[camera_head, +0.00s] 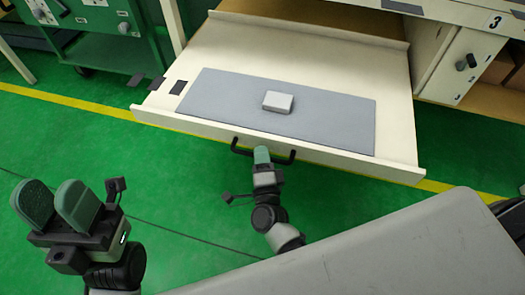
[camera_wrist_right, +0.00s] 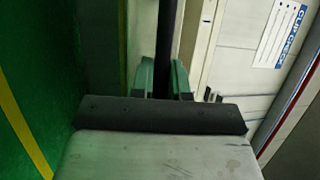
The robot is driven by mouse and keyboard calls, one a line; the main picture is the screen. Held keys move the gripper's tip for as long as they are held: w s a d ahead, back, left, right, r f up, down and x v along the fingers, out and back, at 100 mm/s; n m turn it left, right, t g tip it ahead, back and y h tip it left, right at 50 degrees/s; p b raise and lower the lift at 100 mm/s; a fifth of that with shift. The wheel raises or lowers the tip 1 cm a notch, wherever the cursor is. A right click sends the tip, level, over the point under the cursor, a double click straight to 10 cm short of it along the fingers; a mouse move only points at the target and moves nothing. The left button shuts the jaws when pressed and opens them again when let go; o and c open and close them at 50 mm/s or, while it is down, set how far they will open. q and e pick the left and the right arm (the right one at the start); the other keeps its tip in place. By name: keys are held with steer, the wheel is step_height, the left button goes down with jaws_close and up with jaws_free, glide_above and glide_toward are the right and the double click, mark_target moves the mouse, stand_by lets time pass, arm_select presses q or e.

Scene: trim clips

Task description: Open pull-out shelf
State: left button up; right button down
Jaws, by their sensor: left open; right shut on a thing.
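The pull-out shelf (camera_head: 210,62) is a wide cream drawer, standing far out from the cabinet in the head view. Its black bar handle (camera_head: 285,158) is on the front panel. My right gripper (camera_head: 262,152) is at the handle's middle, with its green fingers shut on the bar. In the right wrist view the two green fingers of my right gripper (camera_wrist_right: 163,75) stand on either side of the dark handle bar (camera_wrist_right: 168,40). My left gripper (camera_head: 55,205) is open and empty at the lower left, away from the shelf.
A grey mat (camera_head: 220,95) with a small light box (camera_head: 278,101) lies in the shelf. A green cart (camera_head: 100,50) stands at the upper left. A cabinet door with a black knob (camera_head: 466,62) is at the right. Green floor (camera_head: 150,185) is clear before the shelf.

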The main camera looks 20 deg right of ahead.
steer(key=shift+s+a+f, duration=0.15)
steer(key=shift+s+a, duration=0.05)
steer(key=c, duration=1.5)
jaws_free()
steer(key=o, duration=0.4)
steer(key=shift+s, duration=0.1)
steer(key=p+v, duration=0.2)
steer(key=v, duration=0.8)
steer(key=shift+s, duration=0.3)
